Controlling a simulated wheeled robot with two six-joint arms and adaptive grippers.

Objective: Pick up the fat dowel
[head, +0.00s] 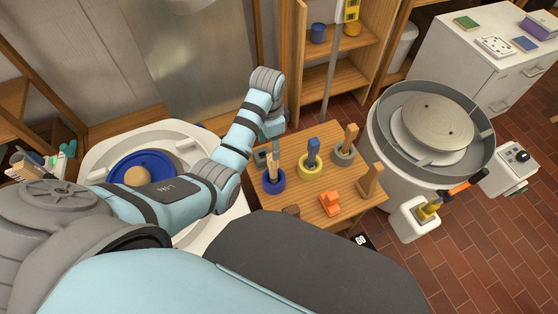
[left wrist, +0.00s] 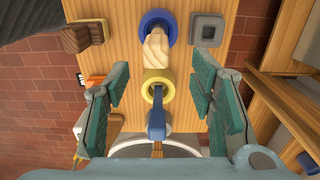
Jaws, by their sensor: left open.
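Three upright dowels stand in round rings on the small wooden table (head: 300,196). A pale wooden dowel (head: 273,166) is in a blue ring (head: 272,185), a blue dowel (head: 313,149) in a yellow ring (head: 311,172), and another wooden dowel (head: 350,134) in a grey ring (head: 343,156). I cannot tell for sure which is the fat one. My left gripper (head: 273,128) is open and empty above the table's back-left side. In the left wrist view its fingers (left wrist: 162,105) spread either side of the yellow ring (left wrist: 158,88) and blue dowel (left wrist: 157,123), touching neither. The pale dowel (left wrist: 156,48) is beyond.
A grey square socket (head: 261,158), an orange piece (head: 330,203) and a wooden block (head: 370,180) share the table. A pottery wheel (head: 432,125) stands right, a white basin (head: 100,155) left, and a shelf (head: 350,50) behind. Brick floor is free at lower right.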

